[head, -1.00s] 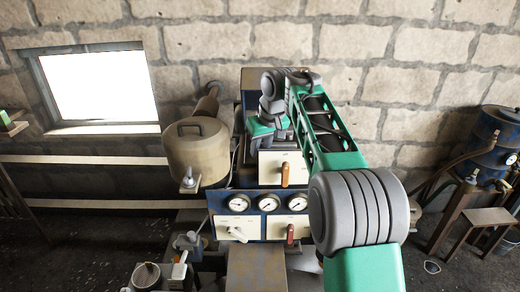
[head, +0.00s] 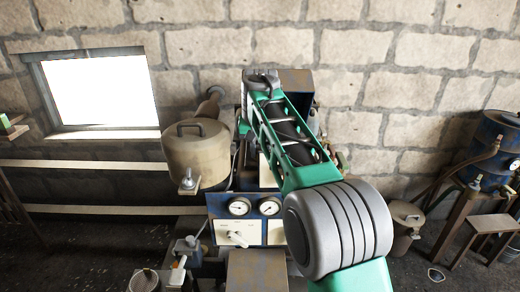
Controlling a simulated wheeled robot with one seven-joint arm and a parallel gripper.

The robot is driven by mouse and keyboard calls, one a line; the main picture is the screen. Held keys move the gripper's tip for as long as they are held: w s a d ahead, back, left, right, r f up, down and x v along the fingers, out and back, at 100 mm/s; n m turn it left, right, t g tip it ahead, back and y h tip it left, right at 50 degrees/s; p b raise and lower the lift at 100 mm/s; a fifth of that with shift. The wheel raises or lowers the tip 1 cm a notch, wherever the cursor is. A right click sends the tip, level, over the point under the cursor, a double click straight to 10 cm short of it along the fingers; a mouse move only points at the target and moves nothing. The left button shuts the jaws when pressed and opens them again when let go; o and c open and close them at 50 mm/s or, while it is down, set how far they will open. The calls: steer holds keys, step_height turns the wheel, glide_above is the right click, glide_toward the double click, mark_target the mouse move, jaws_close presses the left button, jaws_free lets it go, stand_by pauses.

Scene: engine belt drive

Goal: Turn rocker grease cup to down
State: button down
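I cannot tell which part is the rocker grease cup; no label is readable at this size. A white lever (head: 238,238) sits on the lower left panel of the blue engine stand. Part of a pale upper panel (head: 266,172) shows beside my arm, but its lever is hidden. My arm reaches up and over the right side of the stand. Its far end is near the top of the stand, with a bit of green wrist at its left. My gripper's fingers are hidden behind the arm.
A beige tank (head: 196,153) stands left of the panels. Two round gauges (head: 239,206) (head: 270,206) show above the lower panel. A small round can (head: 144,280) and a lever fixture (head: 184,258) are at lower left. A blue drum (head: 490,150) and stool (head: 488,224) stand right.

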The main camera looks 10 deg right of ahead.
stand_by(0.3)
steer(key=c, duration=1.2)
jaws_free()
steer(key=shift+c, duration=0.2)
steer(key=p+v, duration=0.1)
steer(key=v, duration=0.6)
steer(key=shift+s+r+p, duration=0.2)
steer(key=shift+r+p, duration=0.15)
steer(key=shift+p, duration=0.05)
